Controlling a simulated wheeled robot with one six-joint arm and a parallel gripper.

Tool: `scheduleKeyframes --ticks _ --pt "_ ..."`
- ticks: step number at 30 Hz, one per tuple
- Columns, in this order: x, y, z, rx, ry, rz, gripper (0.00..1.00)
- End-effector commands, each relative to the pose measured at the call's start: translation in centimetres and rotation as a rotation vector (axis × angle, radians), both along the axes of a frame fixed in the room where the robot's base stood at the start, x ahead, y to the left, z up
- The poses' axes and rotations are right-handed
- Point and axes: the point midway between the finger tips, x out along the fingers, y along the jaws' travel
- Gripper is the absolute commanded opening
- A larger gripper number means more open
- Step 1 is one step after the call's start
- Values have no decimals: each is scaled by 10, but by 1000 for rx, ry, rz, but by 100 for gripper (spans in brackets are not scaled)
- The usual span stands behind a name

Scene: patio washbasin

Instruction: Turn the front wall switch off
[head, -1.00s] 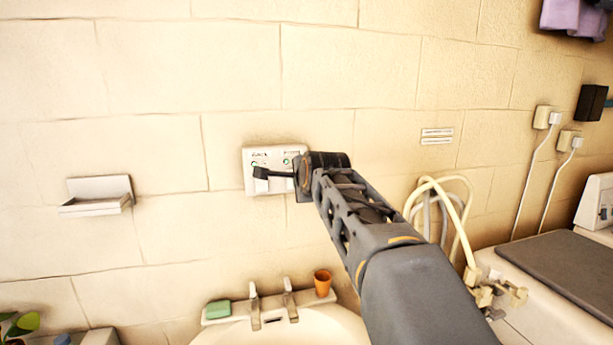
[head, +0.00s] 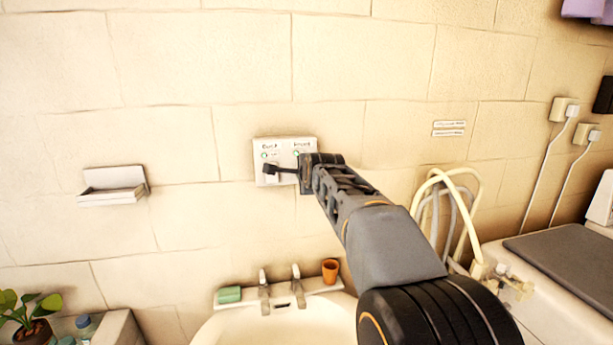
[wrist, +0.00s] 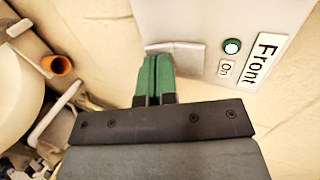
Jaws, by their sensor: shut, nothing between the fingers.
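The white switch panel (head: 285,145) is on the wall above the basin, with a "Back" label at left and a "Front" label at right. In the wrist view the Front label (wrist: 263,61) sits above an "On" mark and a small lit green indicator (wrist: 232,46). The front rocker switch (wrist: 187,57) is partly hidden behind my fingertips. My gripper (wrist: 152,62) is shut and empty, its green fingertips at the lower end of this rocker. I cannot tell whether they touch it. In the head view my gripper (head: 270,170) covers the lower part of the panel.
Below are a basin (head: 250,325) with two taps, an orange cup (head: 330,271) and a green soap (head: 229,295). A soap shelf (head: 113,186) is on the wall at left. Hoses (head: 470,205) and a washing machine (head: 560,250) are at right. The wall around the panel is clear.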

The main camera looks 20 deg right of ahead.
Motion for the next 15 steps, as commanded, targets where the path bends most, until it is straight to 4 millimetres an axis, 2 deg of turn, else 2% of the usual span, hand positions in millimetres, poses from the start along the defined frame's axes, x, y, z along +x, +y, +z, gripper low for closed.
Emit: scheduleKeyframes --ticks 5,7,15 --pt "4 -1 -12 -8 -52 0 0" --pt "5 -1 -4 -12 -64 1 0" --pt "4 -1 -2 -12 -62 0 0"
